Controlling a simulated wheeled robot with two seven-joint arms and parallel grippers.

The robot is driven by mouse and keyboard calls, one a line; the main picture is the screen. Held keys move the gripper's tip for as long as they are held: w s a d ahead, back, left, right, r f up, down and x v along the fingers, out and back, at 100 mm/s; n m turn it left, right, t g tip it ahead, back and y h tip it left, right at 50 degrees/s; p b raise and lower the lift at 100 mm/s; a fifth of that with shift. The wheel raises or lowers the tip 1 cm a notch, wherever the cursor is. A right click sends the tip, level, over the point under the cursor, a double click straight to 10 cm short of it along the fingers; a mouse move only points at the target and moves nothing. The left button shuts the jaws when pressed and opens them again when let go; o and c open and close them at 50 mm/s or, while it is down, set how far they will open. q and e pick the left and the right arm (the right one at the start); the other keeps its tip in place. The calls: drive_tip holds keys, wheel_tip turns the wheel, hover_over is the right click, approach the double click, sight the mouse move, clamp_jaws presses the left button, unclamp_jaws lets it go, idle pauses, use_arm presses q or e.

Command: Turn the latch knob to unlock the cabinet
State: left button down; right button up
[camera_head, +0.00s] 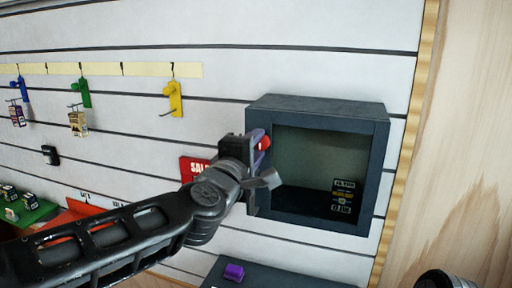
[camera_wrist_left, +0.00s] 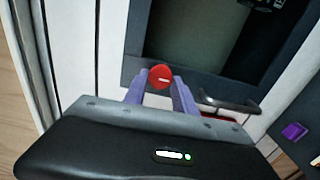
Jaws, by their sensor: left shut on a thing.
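A dark grey cabinet (camera_head: 318,107) with a glass-like front hangs on the slatted wall, right of centre in the head view. Its frame also shows at the top of the left wrist view (camera_wrist_left: 134,42). A red latch knob (camera_head: 264,142) with a pale line across it sits at the cabinet's left edge; it also shows in the left wrist view (camera_wrist_left: 160,77). My left gripper (camera_head: 258,150) is shut on the knob, its purple fingers (camera_wrist_left: 160,92) on either side. Its body hides part of the cabinet's left edge.
A dark handle bar (camera_wrist_left: 230,104) lies beside the knob in the left wrist view. A red sign (camera_head: 195,168) is behind my left wrist. A purple block (camera_head: 234,271) sits on a dark surface below. Coloured hooks, one yellow (camera_head: 174,99), hang from the wall at left.

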use_arm(q)
drive_tip(key=c, duration=1)
unclamp_jaws()
drive_tip(key=shift+c, duration=0.2)
drive_tip(key=shift+s, duration=0.1)
drive_tip(key=v, duration=0.7)
drive_tip(key=shift+s+a, duration=0.15)
drive_tip(key=shift+s, duration=0.1)
